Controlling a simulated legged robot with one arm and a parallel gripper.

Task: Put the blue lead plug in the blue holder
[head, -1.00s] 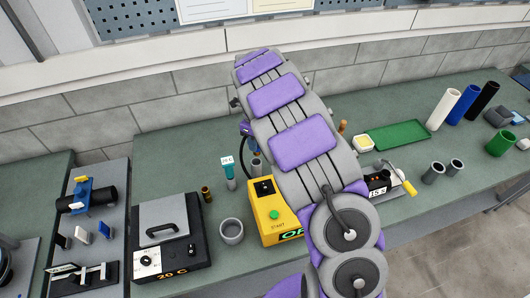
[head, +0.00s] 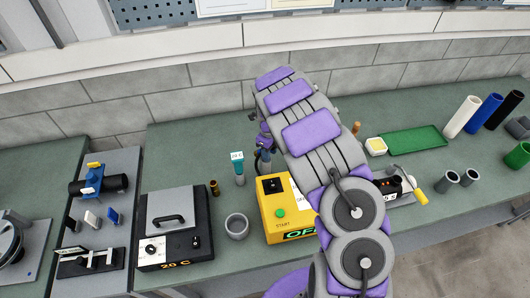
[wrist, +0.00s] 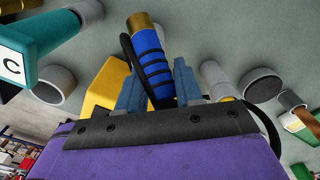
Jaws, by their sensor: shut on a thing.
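The blue lead plug (wrist: 152,62) has dark bands and a brass end. In the wrist view it stands out from between the two blue-grey fingers of my gripper (wrist: 158,88), which is shut on it. A black lead curves along its left side. In the head view my gripper (head: 262,152) is small, partly hidden by my arm, above the bench just behind the yellow box. A tall blue tube (head: 484,114) stands at the right back, and a blue bracket (head: 93,180) sits on the left panel. I cannot tell which thing is the blue holder.
A teal post labelled 20 C (head: 238,170) stands left of my gripper and looms close in the wrist view (wrist: 45,40). The yellow box (head: 276,222), a grey cup (head: 237,226) and a small brass piece (head: 214,188) are nearby. Grey cylinders (wrist: 262,86) show right of the plug.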

